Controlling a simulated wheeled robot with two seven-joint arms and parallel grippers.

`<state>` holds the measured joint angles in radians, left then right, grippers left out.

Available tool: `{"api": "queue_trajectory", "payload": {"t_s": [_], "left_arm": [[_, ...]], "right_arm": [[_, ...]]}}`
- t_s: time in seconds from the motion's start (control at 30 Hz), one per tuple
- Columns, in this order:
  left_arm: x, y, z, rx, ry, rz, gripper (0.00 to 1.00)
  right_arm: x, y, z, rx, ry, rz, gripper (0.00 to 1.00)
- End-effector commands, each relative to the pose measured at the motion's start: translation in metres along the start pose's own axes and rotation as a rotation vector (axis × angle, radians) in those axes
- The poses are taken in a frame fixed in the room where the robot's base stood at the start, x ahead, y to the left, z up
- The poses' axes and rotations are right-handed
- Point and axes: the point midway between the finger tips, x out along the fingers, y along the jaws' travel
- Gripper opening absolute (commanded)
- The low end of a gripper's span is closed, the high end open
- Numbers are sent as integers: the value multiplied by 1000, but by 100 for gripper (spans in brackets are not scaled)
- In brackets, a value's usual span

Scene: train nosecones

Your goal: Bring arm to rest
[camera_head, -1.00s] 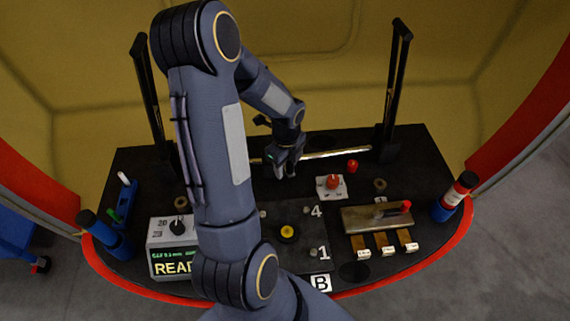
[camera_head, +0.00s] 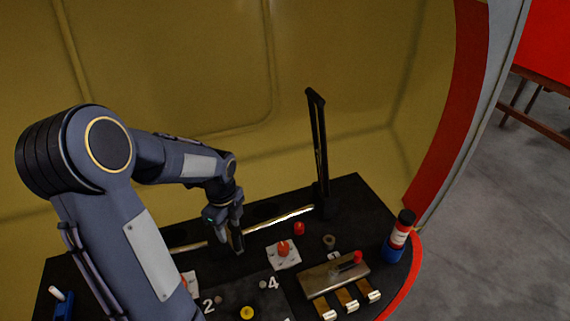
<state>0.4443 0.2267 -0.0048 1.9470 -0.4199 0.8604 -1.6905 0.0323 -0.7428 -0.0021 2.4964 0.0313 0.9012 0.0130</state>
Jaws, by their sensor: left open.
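My left arm comes in from the lower left and reaches over the black console table (camera_head: 350,205). My left gripper (camera_head: 238,246) hangs at its end, fingers pointing down, above the table's back part and close to the light metal bar (camera_head: 280,221). It is open, and I see nothing between the fingers. A red knob on a white plate (camera_head: 284,250) stands to its right, apart from it. My right gripper is not in view.
A black upright post (camera_head: 318,150) rises at the table's back right. A red cap (camera_head: 299,228), a metal block with a red-tipped lever (camera_head: 335,277), wooden tabs (camera_head: 347,298) and a red-and-black bottle in a blue holder (camera_head: 401,232) occupy the right side. A yellow button (camera_head: 247,312) is in front.

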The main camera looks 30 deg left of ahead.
Motion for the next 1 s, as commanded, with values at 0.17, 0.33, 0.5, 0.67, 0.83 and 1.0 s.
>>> {"api": "queue_trajectory", "payload": {"t_s": [0.17, 0.33, 0.5, 0.67, 0.83, 1.0], "left_arm": [[-2, 0, -1, -9, 1, -4, 43], [-35, 11, -26, -220, 35, -74, 43], [-87, 49, -82, -708, 192, -181, 43], [-113, 94, -131, -1158, 415, -187, 43], [-120, 127, -163, -1467, 599, -114, 43], [-121, 138, -174, -1586, 669, -65, 43]], "right_arm": [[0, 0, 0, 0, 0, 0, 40], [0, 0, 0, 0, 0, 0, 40], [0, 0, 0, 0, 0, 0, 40], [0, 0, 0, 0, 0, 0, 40], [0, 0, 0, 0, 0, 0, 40], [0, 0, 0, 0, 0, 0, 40]]}}
